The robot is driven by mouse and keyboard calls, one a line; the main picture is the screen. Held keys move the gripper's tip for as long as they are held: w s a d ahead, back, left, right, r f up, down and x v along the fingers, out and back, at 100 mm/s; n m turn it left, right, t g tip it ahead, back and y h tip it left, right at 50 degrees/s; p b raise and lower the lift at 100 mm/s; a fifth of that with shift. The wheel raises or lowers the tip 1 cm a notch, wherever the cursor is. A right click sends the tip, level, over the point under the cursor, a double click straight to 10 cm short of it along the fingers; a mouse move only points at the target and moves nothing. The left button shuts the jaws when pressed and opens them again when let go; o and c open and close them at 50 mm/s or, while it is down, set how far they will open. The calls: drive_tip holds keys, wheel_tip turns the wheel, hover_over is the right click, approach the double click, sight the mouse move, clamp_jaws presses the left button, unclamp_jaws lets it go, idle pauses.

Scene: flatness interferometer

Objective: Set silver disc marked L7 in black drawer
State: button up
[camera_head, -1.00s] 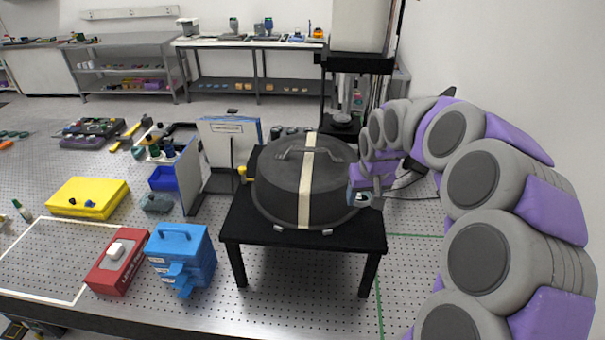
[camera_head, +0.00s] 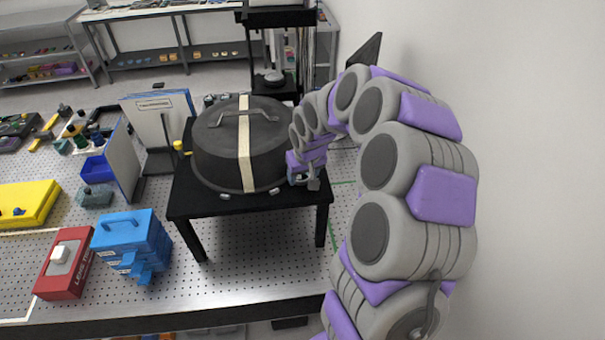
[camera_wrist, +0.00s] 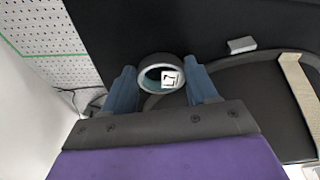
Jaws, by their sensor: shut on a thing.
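My gripper (camera_wrist: 163,85) is shut on a small silver disc (camera_wrist: 147,65) with a dark middle and a white label that seems to read L7. The disc sits between the two blue-grey fingers in the wrist view. In the head view my gripper (camera_head: 308,182) is at the right side of the black domed lid (camera_head: 212,150), over the right part of the black table (camera_head: 245,204). The disc cannot be made out there. I cannot pick out a black drawer in either view.
The domed lid, with a handle and cream strip, fills most of the black table. A blue drawer box (camera_head: 128,238) and red box (camera_head: 66,262) stand to its left. A folder stand (camera_head: 155,130) is behind them. The perforated bench (camera_head: 265,262) is clear before the table.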

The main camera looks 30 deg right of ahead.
drive_tip(key=o, duration=1.1)
